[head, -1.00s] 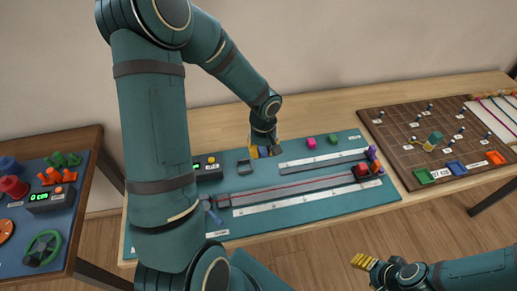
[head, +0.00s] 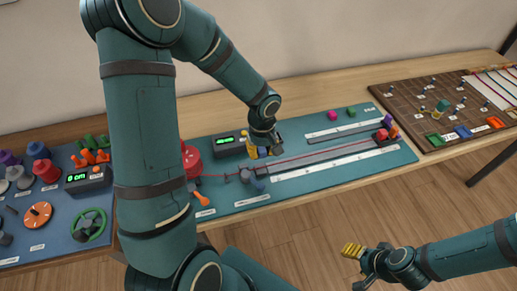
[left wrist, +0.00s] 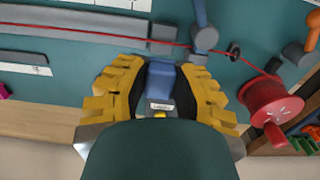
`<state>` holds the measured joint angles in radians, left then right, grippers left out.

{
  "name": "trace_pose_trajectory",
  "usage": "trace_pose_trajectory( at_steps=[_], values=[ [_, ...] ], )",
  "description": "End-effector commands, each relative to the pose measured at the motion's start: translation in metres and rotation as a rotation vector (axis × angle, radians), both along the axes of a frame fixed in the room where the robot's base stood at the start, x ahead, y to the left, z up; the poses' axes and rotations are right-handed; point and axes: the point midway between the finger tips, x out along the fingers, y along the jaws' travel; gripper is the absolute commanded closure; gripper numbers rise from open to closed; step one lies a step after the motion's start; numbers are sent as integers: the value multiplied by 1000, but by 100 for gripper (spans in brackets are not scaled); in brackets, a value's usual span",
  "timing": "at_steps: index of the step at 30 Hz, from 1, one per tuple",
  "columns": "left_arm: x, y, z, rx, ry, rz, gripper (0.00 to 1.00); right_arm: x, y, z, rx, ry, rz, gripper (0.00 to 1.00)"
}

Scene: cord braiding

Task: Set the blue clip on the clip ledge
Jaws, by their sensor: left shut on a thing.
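The blue clip (left wrist: 161,82) is between the yellow fingers of my left gripper (left wrist: 160,92) in the left wrist view. The gripper is shut on it. In the head view my left gripper (head: 264,151) is low over the teal board, just right of the box with a green display (head: 229,143); the clip is mostly hidden there. A grey ledge with a white strip (head: 345,131) runs along the back of the board, right of the gripper; I cannot tell whether it is the clip ledge. My right gripper (head: 355,251) is off the board's front, its opening unclear.
A red cord runs along the long rail to a red spool (left wrist: 270,104). A pink block (head: 333,115) and a green block (head: 351,111) stand at the back. A post with a blue lever (left wrist: 203,35) stands near the gripper. A pegboard (head: 430,107) is at right.

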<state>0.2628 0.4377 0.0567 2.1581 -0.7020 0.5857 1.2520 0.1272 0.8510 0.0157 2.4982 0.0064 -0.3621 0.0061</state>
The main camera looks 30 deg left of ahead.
Motion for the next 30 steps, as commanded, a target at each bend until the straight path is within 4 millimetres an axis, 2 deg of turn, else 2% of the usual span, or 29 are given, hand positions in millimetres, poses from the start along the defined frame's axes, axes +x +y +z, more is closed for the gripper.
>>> trace_pose_trajectory(
  at_steps=[8, 23, 30],
  values=[
    [0, -2, -5, 1, 1, 0, 87, -1, 0, -4, 0, 2, 2, 45],
    [0, -2, -48, 0, 1, 0, 87, -9, 1, -31, 4, 21, 15, 45],
    [0, -2, -50, 1, -1, 0, 87, -10, 2, -31, 5, 23, 18, 45]
  ],
)
